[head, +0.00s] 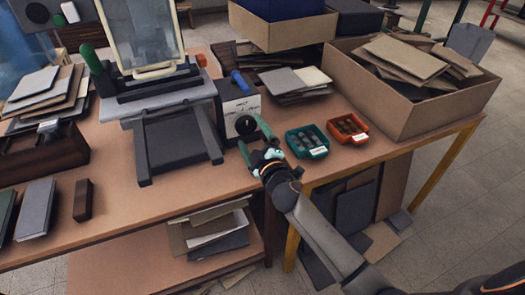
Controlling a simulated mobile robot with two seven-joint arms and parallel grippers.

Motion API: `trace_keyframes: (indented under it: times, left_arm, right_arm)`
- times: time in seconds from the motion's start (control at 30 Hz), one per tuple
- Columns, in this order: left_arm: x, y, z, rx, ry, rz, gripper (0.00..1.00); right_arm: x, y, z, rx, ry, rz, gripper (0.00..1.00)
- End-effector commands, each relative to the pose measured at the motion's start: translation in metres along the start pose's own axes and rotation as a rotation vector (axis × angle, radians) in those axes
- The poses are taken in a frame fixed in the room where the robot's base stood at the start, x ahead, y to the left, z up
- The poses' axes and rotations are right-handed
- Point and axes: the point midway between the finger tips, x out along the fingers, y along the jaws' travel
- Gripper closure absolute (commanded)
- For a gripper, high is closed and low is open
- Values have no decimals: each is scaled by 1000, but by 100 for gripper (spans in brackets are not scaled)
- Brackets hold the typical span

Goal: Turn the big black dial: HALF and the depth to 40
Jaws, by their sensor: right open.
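The big black dial (245,125) sits on the light front plate of a dark machine box (228,92) beside the press. Its markings and pointer are too small to read. My right gripper (254,136) comes in from the lower right, with its green fingers spread open just in front of the dial. One finger is to the right of the dial and the other below it. I cannot tell whether either finger touches it. My left gripper is not in view.
A press with a clear framed plate (140,32) stands left of the dial. A teal tray (306,152) and a red tray (359,137) lie to the right. A large cardboard box (400,118) stands behind them. The table's front edge is close below my right gripper.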

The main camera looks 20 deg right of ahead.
Motion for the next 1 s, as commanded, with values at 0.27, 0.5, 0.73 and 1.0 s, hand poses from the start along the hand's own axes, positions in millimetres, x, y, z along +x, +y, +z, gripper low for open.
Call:
trace_keyframes:
  times: [0.27, 0.5, 0.73, 1.0]
  left_arm:
    - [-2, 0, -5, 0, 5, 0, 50]
    - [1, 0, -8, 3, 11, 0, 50]
    - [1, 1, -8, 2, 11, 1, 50]
    - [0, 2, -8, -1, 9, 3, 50]
  right_arm:
    - [-55, 0, 1, 0, -2, -2, 0]
    - [-91, 0, 1, 1, -2, -1, 0]
    - [-104, 0, 0, -2, -1, 0, 0]
    - [-105, 0, 0, -2, -1, 0, 0]
